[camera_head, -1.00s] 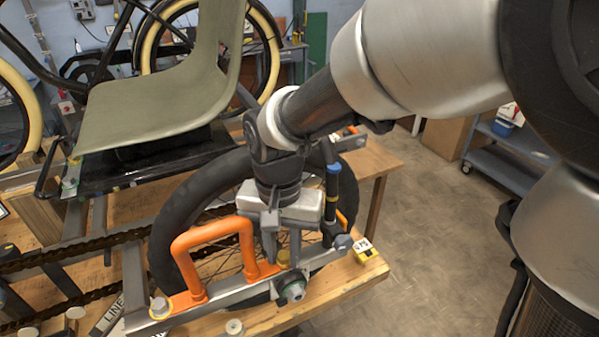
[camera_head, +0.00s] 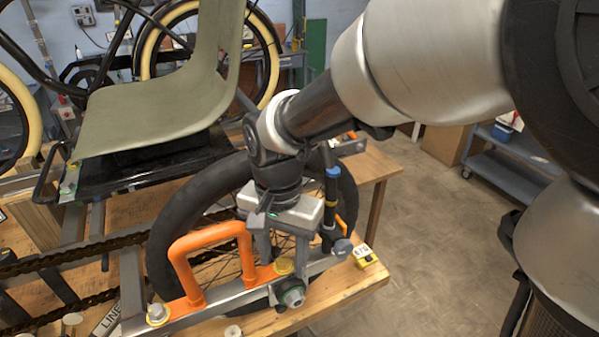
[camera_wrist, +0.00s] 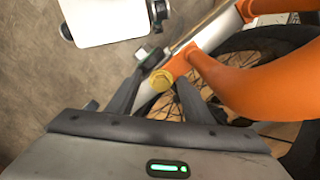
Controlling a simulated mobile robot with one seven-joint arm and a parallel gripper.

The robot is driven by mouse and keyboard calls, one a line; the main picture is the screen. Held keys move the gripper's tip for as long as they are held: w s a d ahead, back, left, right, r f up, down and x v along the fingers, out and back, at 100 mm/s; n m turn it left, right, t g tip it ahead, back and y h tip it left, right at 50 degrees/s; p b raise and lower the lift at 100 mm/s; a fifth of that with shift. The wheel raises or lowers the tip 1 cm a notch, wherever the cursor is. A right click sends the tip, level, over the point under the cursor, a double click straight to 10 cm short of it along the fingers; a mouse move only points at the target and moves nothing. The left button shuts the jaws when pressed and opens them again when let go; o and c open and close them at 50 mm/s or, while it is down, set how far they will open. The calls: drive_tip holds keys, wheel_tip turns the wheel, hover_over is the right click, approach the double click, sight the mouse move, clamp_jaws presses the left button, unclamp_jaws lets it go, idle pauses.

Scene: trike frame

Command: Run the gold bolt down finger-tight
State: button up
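The gold bolt (camera_head: 284,266) stands in the grey metal frame bar (camera_head: 238,300), beside the foot of the orange handle-shaped part (camera_head: 207,240). In the wrist view its round gold head (camera_wrist: 161,80) shows near the fingertips, in the gap between them. My gripper (camera_head: 280,256) points down over the bar with a finger on either side of the bolt. In the wrist view my gripper (camera_wrist: 160,88) is open, with a visible gap between the fingers and the head. How far down the bolt sits in its hole cannot be told.
A silver bolt (camera_head: 157,312) stands at the left end and a grey round knob (camera_head: 343,247) at the right. The black-tyred wheel (camera_head: 185,220) is close behind.

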sight(283, 262)
drive_tip(key=shift+s+d+f, duration=0.1)
drive_tip(key=shift+s+f, duration=0.05)
drive_tip(key=shift+f, duration=0.05)
drive_tip(key=shift+r, duration=0.3)
wheel_tip(283, 262, up, 8)
drive_tip(key=shift+f, duration=0.1)
idle(0.5)
